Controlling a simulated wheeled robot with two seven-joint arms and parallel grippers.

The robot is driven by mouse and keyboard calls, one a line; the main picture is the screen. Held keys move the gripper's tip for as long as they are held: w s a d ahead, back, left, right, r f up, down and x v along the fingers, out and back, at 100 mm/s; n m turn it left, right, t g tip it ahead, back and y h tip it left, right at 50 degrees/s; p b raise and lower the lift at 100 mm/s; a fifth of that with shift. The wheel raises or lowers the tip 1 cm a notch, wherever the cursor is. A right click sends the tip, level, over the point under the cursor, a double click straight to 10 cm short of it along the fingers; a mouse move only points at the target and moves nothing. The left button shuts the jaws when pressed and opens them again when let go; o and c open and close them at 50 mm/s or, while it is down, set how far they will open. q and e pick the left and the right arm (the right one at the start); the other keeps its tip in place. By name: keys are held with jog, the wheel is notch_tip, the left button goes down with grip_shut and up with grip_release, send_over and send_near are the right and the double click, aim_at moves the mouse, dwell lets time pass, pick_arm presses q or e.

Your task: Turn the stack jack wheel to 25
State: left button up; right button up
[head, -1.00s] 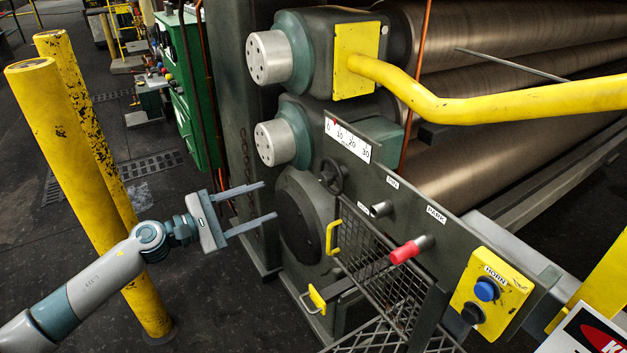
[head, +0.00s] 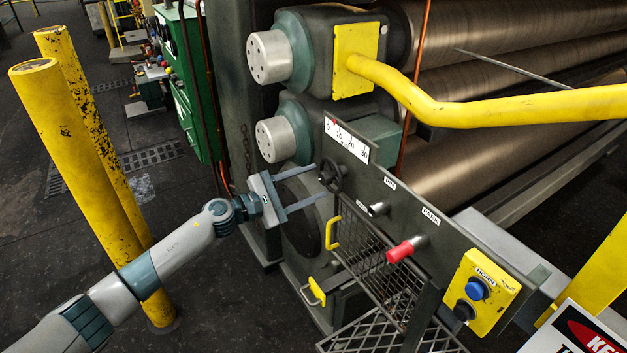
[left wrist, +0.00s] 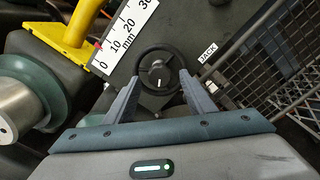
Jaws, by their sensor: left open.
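The jack wheel (head: 331,174) is a small dark handwheel on the grey panel, just below the white scale (head: 347,139) marked 0 to 30. A small red mark shows near the scale's 0 end. My left gripper (head: 320,180) is open, its fingers pointing at the wheel from the left. In the left wrist view the wheel (left wrist: 161,74) lies between and beyond the two fingertips (left wrist: 157,85), with the label JACK beside it and the scale (left wrist: 125,40) at upper left. I cannot tell whether the fingers touch the rim. My right gripper is not in view.
A mesh guard (head: 385,268) hangs below. A yellow rail (head: 490,108) crosses above. Yellow posts (head: 75,165) stand left, near my arm.

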pick_arm(q)
jog(key=shift+w+d, duration=0.3)
jog(key=shift+d, duration=0.15)
jog(key=c, duration=1.1)
jog(key=shift+o, duration=0.3)
jog(key=shift+n, duration=0.3)
jog(key=shift+n+b, duration=0.3)
jog(key=shift+n, duration=2.8)
